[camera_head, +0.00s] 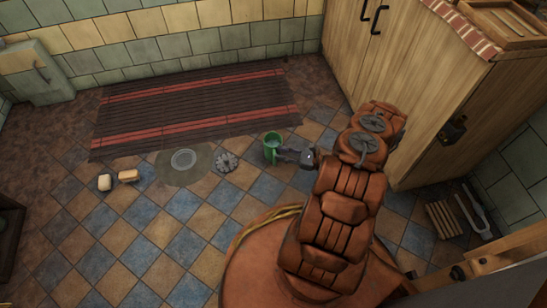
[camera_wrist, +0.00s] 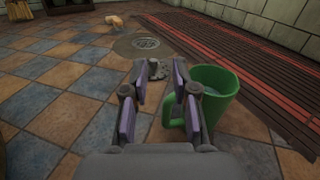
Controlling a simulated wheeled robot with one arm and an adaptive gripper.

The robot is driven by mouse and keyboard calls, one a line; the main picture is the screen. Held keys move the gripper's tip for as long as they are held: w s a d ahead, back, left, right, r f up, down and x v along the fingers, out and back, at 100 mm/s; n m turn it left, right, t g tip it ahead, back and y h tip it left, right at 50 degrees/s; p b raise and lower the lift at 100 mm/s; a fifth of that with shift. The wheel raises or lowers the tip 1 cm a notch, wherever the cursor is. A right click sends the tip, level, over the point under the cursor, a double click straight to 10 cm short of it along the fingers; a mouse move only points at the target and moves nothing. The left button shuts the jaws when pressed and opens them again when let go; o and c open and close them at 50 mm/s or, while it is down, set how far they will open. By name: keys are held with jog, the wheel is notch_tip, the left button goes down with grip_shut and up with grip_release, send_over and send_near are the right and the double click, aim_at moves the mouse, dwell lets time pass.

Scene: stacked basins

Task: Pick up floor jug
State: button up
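The floor jug is a green, open-topped mug-like vessel (camera_head: 271,149) standing upright on the tiles near the mat. In the wrist view the jug (camera_wrist: 218,98) is at right of centre, with its handle facing left toward me. My gripper (camera_wrist: 161,78) is open, its two purple-padded fingers apart with floor showing between them. The right finger overlaps the jug's handle in the picture and hides part of it; whether they touch I cannot tell. In the head view my gripper (camera_head: 291,155) is low, just right of the jug.
A floor drain (camera_head: 183,160) and two small blocks, one on a dish, lie further left. A dark red-striped mat (camera_head: 195,108) is behind. A wooden cabinet (camera_head: 420,90) stands at right. Front-left tiles are clear.

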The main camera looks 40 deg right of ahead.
aim_at(275, 165)
jog(key=s+f+m+h, duration=0.1)
jog(key=f, duration=0.2)
jog(key=s+d+f+m+t+b, duration=0.1)
jog(key=f, duration=0.2)
jog(key=s+d+f+m+h+b, duration=0.1)
jog(key=f, duration=0.2)
jog(key=shift+s+f+t+h, duration=0.1)
jog(key=shift+f+t+h, duration=0.1)
jog(key=shift+t+h, duration=0.1)
jog(key=shift+x, duration=1.2)
jog(key=shift+w+a+r, duration=0.2)
jog(key=shift+w+a, duration=0.05)
jog(key=shift+w, duration=0.4)
jog(key=shift+w+a+r, duration=0.15)
jog(key=shift+w+a, duration=0.1)
jog(key=shift+w, duration=0.4)
jog(key=shift+x, duration=1.2)
grip_shut()
